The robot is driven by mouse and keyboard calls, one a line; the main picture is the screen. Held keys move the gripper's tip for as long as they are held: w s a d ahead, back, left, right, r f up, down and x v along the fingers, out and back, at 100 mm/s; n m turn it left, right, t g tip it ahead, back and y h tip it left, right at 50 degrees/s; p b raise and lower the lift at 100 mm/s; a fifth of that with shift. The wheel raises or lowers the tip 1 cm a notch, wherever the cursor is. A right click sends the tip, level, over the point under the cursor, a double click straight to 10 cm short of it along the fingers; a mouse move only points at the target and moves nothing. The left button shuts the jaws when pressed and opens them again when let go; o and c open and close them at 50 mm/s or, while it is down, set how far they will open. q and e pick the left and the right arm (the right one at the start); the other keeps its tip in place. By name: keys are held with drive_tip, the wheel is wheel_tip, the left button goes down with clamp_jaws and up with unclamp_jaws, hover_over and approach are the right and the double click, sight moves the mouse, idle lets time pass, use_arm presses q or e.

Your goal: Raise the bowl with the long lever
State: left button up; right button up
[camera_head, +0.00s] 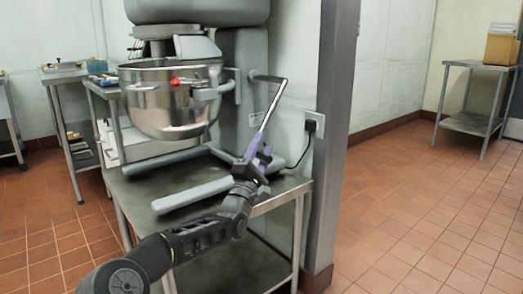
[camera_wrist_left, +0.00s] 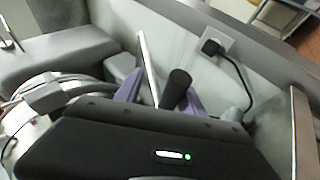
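The steel bowl (camera_head: 165,105) hangs in its bracket beneath the mixer head, in the head view. The long lever (camera_head: 271,108) is a thin silver rod on the mixer's right side; it slants down and left to my left gripper. My left gripper (camera_head: 258,152) has purple fingers at the lever's lower end. In the left wrist view, the rod (camera_wrist_left: 148,66) and a black knob (camera_wrist_left: 178,86) lie between the gripper's fingers (camera_wrist_left: 163,88), which stand apart. The dark gripper body hides the lower part of the fingers, so contact is unclear. My right gripper is out of view.
The mixer (camera_head: 228,60) stands on a steel table (camera_head: 160,187). A grey pillar (camera_head: 336,130) and a wall socket with a black plug (camera_head: 311,126) are close to the right of the lever. A power cable hangs there. Open tiled floor lies farther right.

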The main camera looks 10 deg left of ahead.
use_arm(q)
drive_tip(key=shift+a, duration=0.1)
drive_tip(key=p+v, duration=0.1)
drive_tip(key=v, duration=0.6)
drive_tip(key=shift+s+f+p, duration=0.25)
drive_tip(key=shift+s+p, duration=0.05)
